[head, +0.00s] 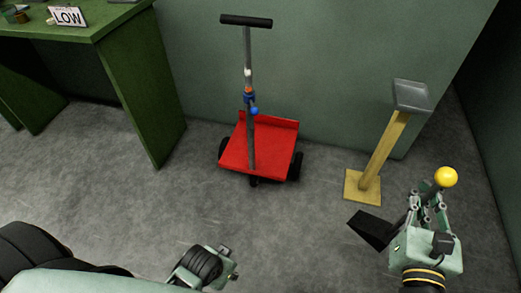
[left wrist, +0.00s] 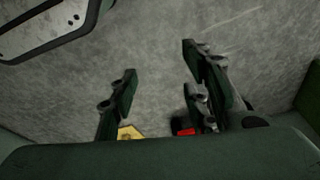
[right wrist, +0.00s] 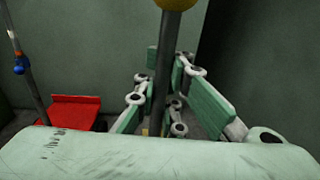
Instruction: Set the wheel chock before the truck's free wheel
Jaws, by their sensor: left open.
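The truck is a small red platform cart (head: 262,150) on the floor, with an upright pole and black handle (head: 246,21). Dark wheels show at its left (head: 223,149) and right (head: 296,167), and a small one at the front (head: 254,182). The wheel chock is a black wedge (head: 371,229) on a dark rod topped by a yellow ball (head: 446,177). My right gripper (head: 428,200) is shut on the rod, right of the truck; the rod also stands between its fingers in the right wrist view (right wrist: 160,85). My left gripper (left wrist: 160,62) is open and empty.
A post with a yellow base (head: 361,188) and grey top (head: 411,95) stands between the truck and the right wall. A green bench (head: 130,85) with a "LOW" sign (head: 67,16) is at the left. The grey floor before the truck is clear.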

